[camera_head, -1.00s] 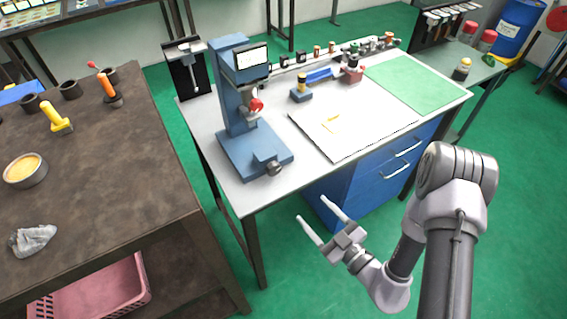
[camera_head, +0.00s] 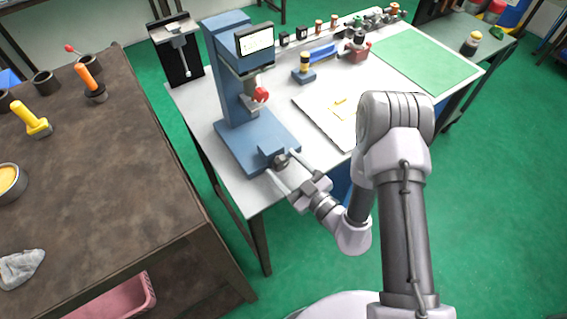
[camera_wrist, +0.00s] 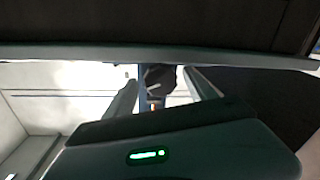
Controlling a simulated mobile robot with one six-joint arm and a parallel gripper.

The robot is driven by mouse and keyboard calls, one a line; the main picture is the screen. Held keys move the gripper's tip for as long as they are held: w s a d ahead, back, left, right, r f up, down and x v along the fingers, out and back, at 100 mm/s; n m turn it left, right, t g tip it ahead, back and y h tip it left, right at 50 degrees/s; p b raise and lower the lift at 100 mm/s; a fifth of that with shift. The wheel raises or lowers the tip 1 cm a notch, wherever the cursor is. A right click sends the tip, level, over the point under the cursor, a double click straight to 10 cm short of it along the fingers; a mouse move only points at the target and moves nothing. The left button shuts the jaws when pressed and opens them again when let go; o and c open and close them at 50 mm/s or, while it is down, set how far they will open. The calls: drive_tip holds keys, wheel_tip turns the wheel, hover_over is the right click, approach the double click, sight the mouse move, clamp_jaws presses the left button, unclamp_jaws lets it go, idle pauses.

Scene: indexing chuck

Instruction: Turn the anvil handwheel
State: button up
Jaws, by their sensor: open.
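The anvil handwheel, a small dark knob (camera_head: 281,160), is on the front block of the blue testing machine's base (camera_head: 237,146). My gripper (camera_head: 279,163) is open, with one finger on either side of the knob in the head view. The wrist view shows the knob (camera_wrist: 157,77) between the two open fingertips (camera_wrist: 160,80), with a gap on each side. I cannot tell how far the fingers reach past it, and they are not closed on it. The machine's blue column carries a display (camera_head: 256,40) and a red part (camera_head: 261,95) above the base.
The machine stands on a light-topped bench (camera_head: 200,98). A white board (camera_head: 322,112) and a green mat (camera_head: 425,60) lie to its right. A brown table (camera_head: 100,190) with tools is at the left. Green floor is free in front.

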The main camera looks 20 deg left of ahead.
drive_tip(key=shift+c, duration=0.3)
drive_tip(key=c, duration=1.3)
drive_tip(key=shift+c, duration=0.2)
drive_tip(key=n+p, duration=0.2)
drive_tip(key=n, duration=0.1)
drive_tip(key=shift+r, duration=0.15)
drive_tip(key=n+p, duration=0.1)
drive_tip(key=n, duration=0.2)
drive_tip(key=shift+n+h, duration=0.3)
drive_tip(key=shift+h, duration=0.1)
drive_tip(key=n, duration=0.3)
drive_tip(key=shift+s+p, duration=0.1)
drive_tip(key=shift+p, duration=0.25)
drive_tip(key=shift+n+h, duration=0.4)
drive_tip(key=shift+n, duration=1.4)
